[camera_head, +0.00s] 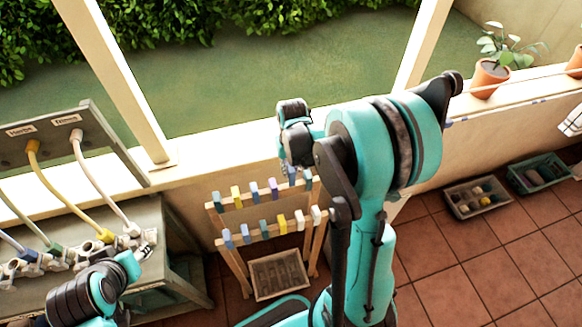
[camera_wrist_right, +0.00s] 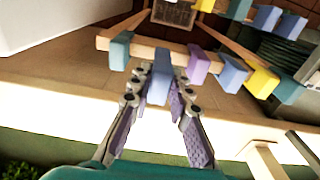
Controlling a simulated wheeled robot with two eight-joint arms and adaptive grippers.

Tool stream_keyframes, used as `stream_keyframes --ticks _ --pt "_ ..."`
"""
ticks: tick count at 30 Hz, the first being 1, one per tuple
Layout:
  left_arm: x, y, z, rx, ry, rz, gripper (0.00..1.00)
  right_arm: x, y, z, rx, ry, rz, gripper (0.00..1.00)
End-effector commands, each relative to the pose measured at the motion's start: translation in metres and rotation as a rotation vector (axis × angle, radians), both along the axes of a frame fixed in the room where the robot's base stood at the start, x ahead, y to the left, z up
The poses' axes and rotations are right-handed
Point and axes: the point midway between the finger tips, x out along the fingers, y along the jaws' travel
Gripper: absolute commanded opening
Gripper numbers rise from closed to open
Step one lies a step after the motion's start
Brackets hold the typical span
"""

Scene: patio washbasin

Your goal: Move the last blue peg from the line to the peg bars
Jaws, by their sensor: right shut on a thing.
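A blue peg (camera_wrist_right: 159,84) is between the fingers of my right gripper (camera_wrist_right: 158,100), which is shut on it. In the head view my right gripper (camera_head: 291,168) is over the right part of the upper peg bar, and the blue peg (camera_head: 292,176) shows below it. The peg is at the bar between a purple peg (camera_head: 272,188) and a teal peg (camera_head: 308,181); I cannot tell whether it is seated. The lower peg bar (camera_head: 219,243) carries several pegs. My left gripper (camera_head: 146,251) is by the hose taps; its jaws are unclear.
A wooden crate (camera_head: 278,274) lies under the bars. A bench (camera_head: 178,240) with hoses and taps stands at left. A potted plant (camera_head: 489,78) is on the ledge at right. Two trays, one grey (camera_head: 477,197) and one green (camera_head: 541,174), lie on the tiled floor.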

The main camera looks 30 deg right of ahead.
Motion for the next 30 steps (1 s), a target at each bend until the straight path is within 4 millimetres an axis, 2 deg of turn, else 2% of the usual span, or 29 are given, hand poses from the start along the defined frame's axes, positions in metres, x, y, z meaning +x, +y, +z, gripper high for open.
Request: stream_keyframes --ticks 1,15,21,29,30 --pt "0.000 0.000 -0.007 0.000 0.000 0.000 0.43 0.000 0.000 -0.008 0.000 0.000 0.000 0.02" --pt "0.000 0.000 -0.041 0.000 0.000 0.000 0.43 0.000 0.000 -0.052 0.000 0.000 0.000 0.02" --pt "0.000 0.000 -0.047 0.000 0.000 0.000 0.43 0.000 0.000 -0.059 0.000 0.000 0.000 0.02" --pt "0.000 0.000 -0.046 0.000 0.000 0.000 0.43 0.000 0.000 -0.058 0.000 0.000 0.000 0.02" --pt "0.000 0.000 -0.046 0.000 0.000 0.000 0.43 0.000 0.000 -0.058 0.000 0.000 0.000 0.28"
